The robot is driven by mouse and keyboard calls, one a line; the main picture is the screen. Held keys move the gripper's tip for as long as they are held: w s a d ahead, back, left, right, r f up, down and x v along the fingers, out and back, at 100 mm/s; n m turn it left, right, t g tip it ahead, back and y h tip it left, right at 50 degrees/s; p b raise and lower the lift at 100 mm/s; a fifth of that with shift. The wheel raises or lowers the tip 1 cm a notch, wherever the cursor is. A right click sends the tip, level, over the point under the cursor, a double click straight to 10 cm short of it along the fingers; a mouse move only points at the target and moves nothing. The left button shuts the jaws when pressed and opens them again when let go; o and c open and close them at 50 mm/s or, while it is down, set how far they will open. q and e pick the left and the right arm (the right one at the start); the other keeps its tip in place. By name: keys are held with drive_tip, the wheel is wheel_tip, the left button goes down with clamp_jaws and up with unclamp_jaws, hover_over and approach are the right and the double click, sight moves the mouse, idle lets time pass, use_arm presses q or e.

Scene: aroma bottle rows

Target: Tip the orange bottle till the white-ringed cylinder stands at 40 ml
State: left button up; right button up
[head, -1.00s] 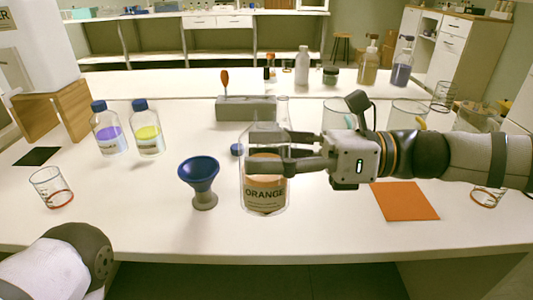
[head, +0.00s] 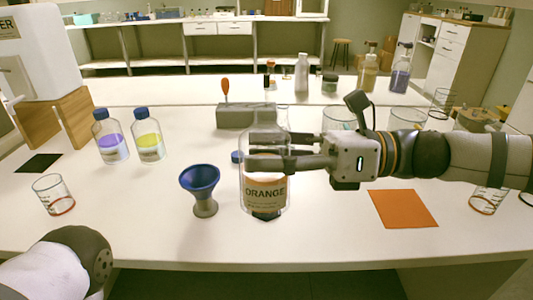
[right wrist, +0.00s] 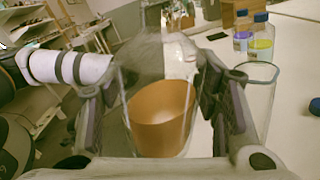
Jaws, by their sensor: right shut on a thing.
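The orange bottle (head: 265,193) is clear glass with an orange label reading ORANGE. It looks upright, its base apparently slightly above the table. My right gripper (head: 268,152) reaches in from the right and is shut around its body. In the right wrist view the bottle (right wrist: 160,120) sits between both fingers. A clear, narrow glass vessel (head: 283,103) shows partly behind the bottle; it may be the cylinder, but I cannot make out a white ring or a level. My left arm shows at the bottom left; its gripper is out of view.
A blue funnel (head: 201,182) stands close left of the bottle. Purple (head: 111,142) and yellow (head: 149,142) bottles stand farther left. A grey block (head: 235,116) is behind. An orange mat (head: 402,209) lies right. A red-ringed beaker (head: 53,195) stands at the left.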

sight(266, 125)
use_arm(q)
drive_tip(key=shift+w+r+p, duration=0.2)
drive_tip(key=shift+r+p, duration=0.1)
use_arm(e)
drive_tip(key=shift+r, duration=0.8)
drive_tip(key=shift+w+r+m, duration=0.25)
drive_tip(key=shift+w+m, duration=0.2)
drive_tip(key=shift+m, duration=0.65)
use_arm(q)
drive_tip(key=shift+w+r, duration=0.15)
drive_tip(key=shift+r, duration=0.05)
use_arm(e)
drive_tip(key=shift+w+r+m, duration=0.25)
drive_tip(key=shift+r+m, duration=0.15)
drive_tip(key=shift+r, duration=0.15)
drive_tip(key=shift+w+r+m, duration=0.2)
drive_tip(key=shift+r+m, duration=0.2)
drive_tip(key=shift+r, duration=0.15)
use_arm(q)
drive_tip(key=shift+f, duration=0.2)
use_arm(e)
drive_tip(key=shift+f+m, duration=0.25)
drive_tip(key=shift+m, duration=0.15)
use_arm(q)
drive_tip(key=shift+s+f, duration=0.2)
drive_tip(key=shift+s, duration=0.1)
use_arm(e)
drive_tip(key=shift+f+m, duration=0.2)
drive_tip(key=shift+m, duration=0.3)
